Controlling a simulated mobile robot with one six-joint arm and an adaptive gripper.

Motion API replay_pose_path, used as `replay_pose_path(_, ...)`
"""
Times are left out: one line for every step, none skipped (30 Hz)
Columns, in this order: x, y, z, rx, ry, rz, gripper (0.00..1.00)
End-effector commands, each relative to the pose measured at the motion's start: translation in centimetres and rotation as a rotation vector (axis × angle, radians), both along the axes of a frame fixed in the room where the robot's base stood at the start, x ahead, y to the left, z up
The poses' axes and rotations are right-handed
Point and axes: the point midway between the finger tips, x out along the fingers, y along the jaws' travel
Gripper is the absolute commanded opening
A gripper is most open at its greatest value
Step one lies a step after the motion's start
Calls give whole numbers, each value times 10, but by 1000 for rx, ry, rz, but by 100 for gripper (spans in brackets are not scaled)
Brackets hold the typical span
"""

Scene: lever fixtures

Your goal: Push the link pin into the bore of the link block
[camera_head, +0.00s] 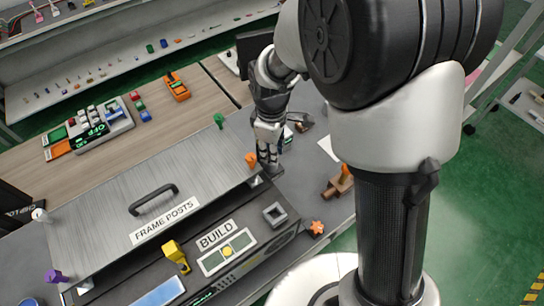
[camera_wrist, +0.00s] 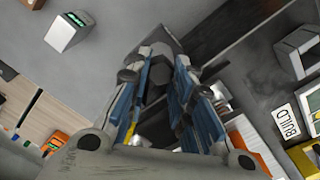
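My gripper (camera_head: 268,160) points down at the right end of the grey panel marked FRAME POSTS, beside an orange post (camera_head: 251,159). In the wrist view my gripper (camera_wrist: 168,58) has its blue-padded fingers drawn near each other at the tips. A dark grey piece (camera_wrist: 150,90) shows between the fingers, and a grey block-like shape (camera_wrist: 160,40) lies at the tips. I cannot tell whether the fingers grip either one. I cannot make out for certain which pieces are the link pin and link block, or the bore; the fingers hide much of that spot.
The FRAME POSTS panel (camera_head: 100,225) has a black handle (camera_head: 153,199). A BUILD panel (camera_head: 225,250), a yellow piece (camera_head: 175,255) and a square grey frame (camera_head: 275,214) lie in front. A brown block with an orange top (camera_head: 340,183) stands to the right. A green post (camera_head: 219,120) stands behind.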

Motion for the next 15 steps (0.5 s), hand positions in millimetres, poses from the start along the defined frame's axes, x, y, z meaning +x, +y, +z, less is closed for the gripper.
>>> replay_pose_path(0, 0, 0, 0, 0, 0, 11)
replay_pose_path(0, 0, 0, 0, 0, 0, 9)
replay_pose_path(0, 0, 0, 0, 0, 0, 7)
replay_pose_path(0, 0, 0, 0, 0, 0, 5)
replay_pose_path(0, 0, 0, 0, 0, 0, 3)
replay_pose_path(0, 0, 0, 0, 0, 0, 0)
replay_pose_path(0, 0, 0, 0, 0, 0, 0)
replay_pose_path(0, 0, 0, 0, 0, 0, 0)
replay_pose_path(0, 0, 0, 0, 0, 0, 0)
replay_pose_path(0, 0, 0, 0, 0, 0, 0)
replay_pose_path(0, 0, 0, 0, 0, 0, 0)
replay_pose_path(0, 0, 1, 0, 0, 0, 0)
replay_pose_path(0, 0, 1, 0, -1, 0, 0)
replay_pose_path(0, 0, 2, 1, -1, 0, 0)
replay_pose_path(0, 0, 3, 1, -1, 0, 0)
